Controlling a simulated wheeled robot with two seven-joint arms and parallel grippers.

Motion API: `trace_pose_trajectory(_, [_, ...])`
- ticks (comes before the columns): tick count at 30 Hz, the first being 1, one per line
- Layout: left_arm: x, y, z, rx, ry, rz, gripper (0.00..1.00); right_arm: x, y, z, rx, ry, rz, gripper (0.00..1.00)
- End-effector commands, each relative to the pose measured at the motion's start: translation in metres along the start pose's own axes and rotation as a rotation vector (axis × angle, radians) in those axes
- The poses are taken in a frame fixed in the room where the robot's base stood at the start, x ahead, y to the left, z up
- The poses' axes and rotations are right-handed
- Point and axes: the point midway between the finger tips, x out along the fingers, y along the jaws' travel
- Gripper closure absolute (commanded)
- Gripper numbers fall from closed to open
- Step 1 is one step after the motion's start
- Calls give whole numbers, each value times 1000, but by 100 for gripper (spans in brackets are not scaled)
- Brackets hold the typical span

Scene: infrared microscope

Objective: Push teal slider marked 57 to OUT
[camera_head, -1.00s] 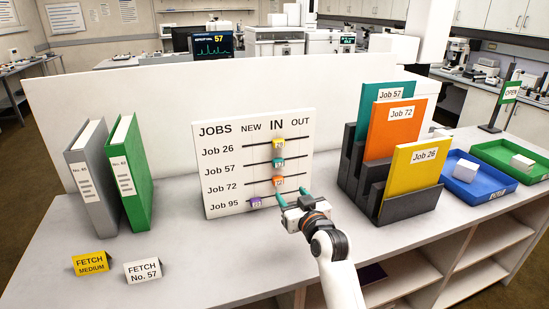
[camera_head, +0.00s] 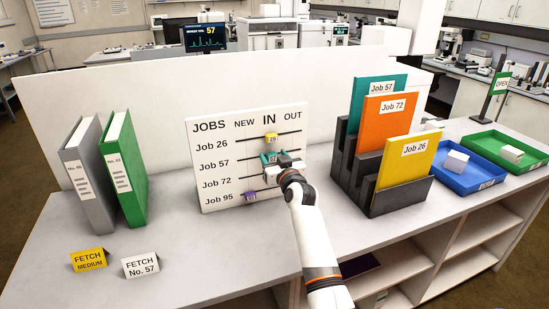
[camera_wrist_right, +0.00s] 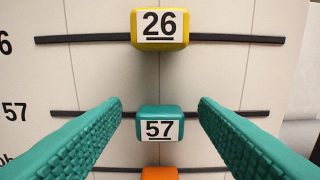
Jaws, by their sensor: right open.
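The jobs board (camera_head: 207,183) stands upright on the counter, with columns NEW, IN and OUT. The teal slider marked 57 (camera_wrist_right: 160,123) sits near the middle of its dark slot, in the IN column. My right gripper (camera_head: 277,157) is at the board at the Job 57 row and largely hides this slider in the head view. In the wrist view its teal-padded fingers (camera_wrist_right: 160,107) are open, one on each side of the slider, with gaps visible on both sides. My left gripper is not in view.
The yellow slider 26 (camera_wrist_right: 160,28) is just above and an orange slider (camera_wrist_right: 159,173) just below. A purple slider (camera_head: 250,196) is on the bottom row. A dark folder rack (camera_head: 402,197) stands right of the board, binders (camera_head: 124,165) left.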

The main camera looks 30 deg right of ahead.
Motion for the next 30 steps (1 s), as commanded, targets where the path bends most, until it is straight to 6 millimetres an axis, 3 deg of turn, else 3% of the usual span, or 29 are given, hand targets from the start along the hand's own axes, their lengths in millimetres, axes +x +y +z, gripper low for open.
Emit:
trace_pose_trajectory(7, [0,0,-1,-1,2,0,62,0,0,0,-1,0,0,45])
trace_pose_trajectory(17, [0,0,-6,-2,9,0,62,0,0,0,0,1,0,99])
trace_pose_trajectory(23, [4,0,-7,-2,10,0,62,0,-8,-2,-4,1,-1,100])
trace_pose_trajectory(30, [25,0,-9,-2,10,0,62,0,-58,-5,-9,0,-2,100])
